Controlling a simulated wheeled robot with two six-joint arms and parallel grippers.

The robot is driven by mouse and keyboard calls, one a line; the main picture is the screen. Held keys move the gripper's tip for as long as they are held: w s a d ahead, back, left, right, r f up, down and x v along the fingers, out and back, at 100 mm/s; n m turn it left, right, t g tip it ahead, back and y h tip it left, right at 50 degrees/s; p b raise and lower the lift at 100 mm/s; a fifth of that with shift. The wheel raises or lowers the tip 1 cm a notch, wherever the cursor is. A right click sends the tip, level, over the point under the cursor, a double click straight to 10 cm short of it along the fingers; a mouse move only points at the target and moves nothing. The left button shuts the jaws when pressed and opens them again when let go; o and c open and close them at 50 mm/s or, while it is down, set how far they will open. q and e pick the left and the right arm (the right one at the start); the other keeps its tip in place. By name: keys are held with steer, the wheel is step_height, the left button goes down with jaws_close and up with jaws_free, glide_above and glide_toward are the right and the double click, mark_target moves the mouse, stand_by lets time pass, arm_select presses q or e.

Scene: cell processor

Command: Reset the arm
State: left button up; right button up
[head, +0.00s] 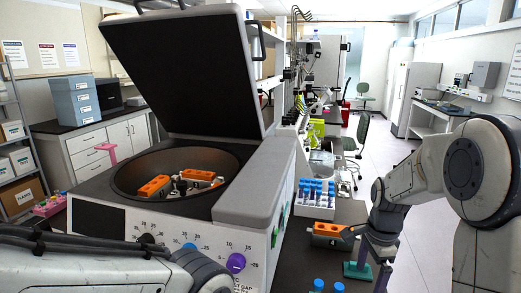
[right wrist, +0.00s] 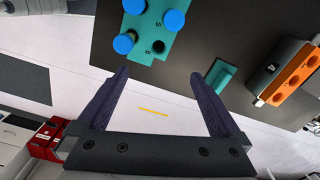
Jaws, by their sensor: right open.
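My right gripper (head: 372,265) hangs at the right of the dark bench, fingers pointing down. In the right wrist view its two purple fingers (right wrist: 158,78) are spread with nothing between them. A teal rack with blue-capped tubes (right wrist: 160,28) lies beyond the fingertips. A small teal block (right wrist: 220,76) is beside it and also shows near the gripper in the head view (head: 357,271). My left arm crosses the bottom left of the head view; its gripper is not visible.
The centrifuge (head: 265,170) stands open, lid (head: 185,70) raised, with orange buckets (head: 154,187) inside. An orange bucket in a grey holder (head: 328,229) and a white rack of blue-capped tubes (head: 316,204) sit on the bench right of it. Floor (head: 385,150) shows behind my right arm.

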steer(key=s+a+r+n, duration=0.2)
steer(key=s+a+n, duration=0.3)
steer(key=a+n, duration=0.25)
steer(key=s+a+r+n, duration=0.1)
steer(key=s+a+n, duration=0.5)
steer(key=a, duration=0.3)
steer(key=s+a+n, duration=0.4)
steer(key=s+n, duration=0.7)
steer(key=s, duration=0.1)
steer(key=shift+a+y, duration=0.35)
steer(key=shift+y, duration=0.05)
